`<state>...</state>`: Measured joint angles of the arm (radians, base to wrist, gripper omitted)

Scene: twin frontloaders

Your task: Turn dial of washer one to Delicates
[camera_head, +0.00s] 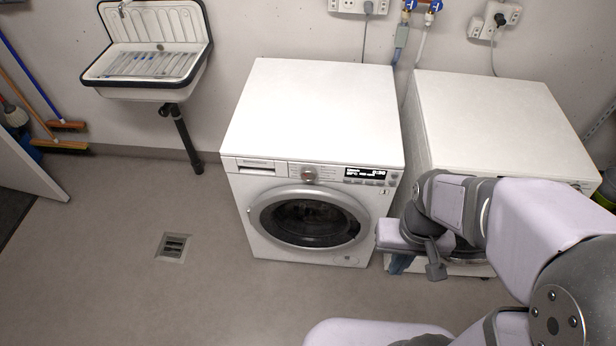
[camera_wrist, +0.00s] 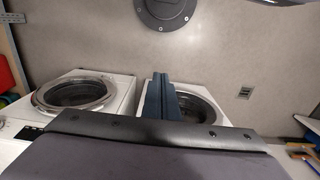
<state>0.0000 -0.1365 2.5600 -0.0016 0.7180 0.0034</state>
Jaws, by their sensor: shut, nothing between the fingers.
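The left washer (camera_head: 318,110) in the head view is white, with its round door shut. Its silver dial (camera_head: 309,174) sits mid-panel, left of a lit display (camera_head: 371,174). The dial's mark and the programme labels are too small to read. A second white machine (camera_head: 500,115) stands to its right, its front largely hidden by my arm. No label shows which is washer one. My gripper (camera_head: 400,264) is shut and empty, low in front of the gap between the machines, away from the dial. Its dark blue fingers (camera_wrist: 160,97) show in the wrist view.
A sink (camera_head: 150,65) hangs on the wall at the left, with brooms (camera_head: 62,135) beyond it. A floor drain (camera_head: 173,247) lies left of the washer. The floor before the left washer is clear. Hoses and sockets (camera_head: 358,6) are on the back wall.

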